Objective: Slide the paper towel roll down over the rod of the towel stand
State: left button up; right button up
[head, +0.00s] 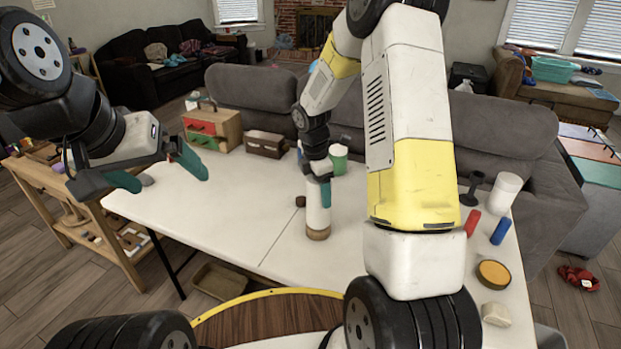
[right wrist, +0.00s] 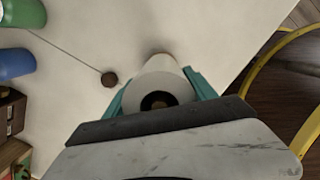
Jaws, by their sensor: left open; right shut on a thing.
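The white paper towel roll (head: 317,212) is upright near the middle of the white table. My right gripper (head: 319,190) is shut around its upper part. The round wooden base (head: 318,234) of the towel stand shows directly under the roll, with no clear gap between them. In the right wrist view, the teal fingers grip the roll (right wrist: 160,82) on both sides. A brown spot shows inside its dark core hole, possibly the rod's top; the rest of the rod is hidden. My left gripper (head: 162,174) is open and empty over the table's left end.
A small brown knob-like thing (head: 300,201) lies beside the roll. A green cup (head: 338,160), a brown box (head: 265,143) and a wooden drawer box (head: 212,127) stand behind. A white cylinder (head: 504,190), red and blue pieces and a round tin (head: 493,273) are at right. The table's front left is clear.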

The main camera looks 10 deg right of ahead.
jog(key=shift+f, duration=0.65)
jog(key=o, duration=1.1)
notch_tip(320, 180, up, 11)
jog(key=a, duration=0.1)
jog(key=shift+s+a, duration=0.15)
dwell(0.4)
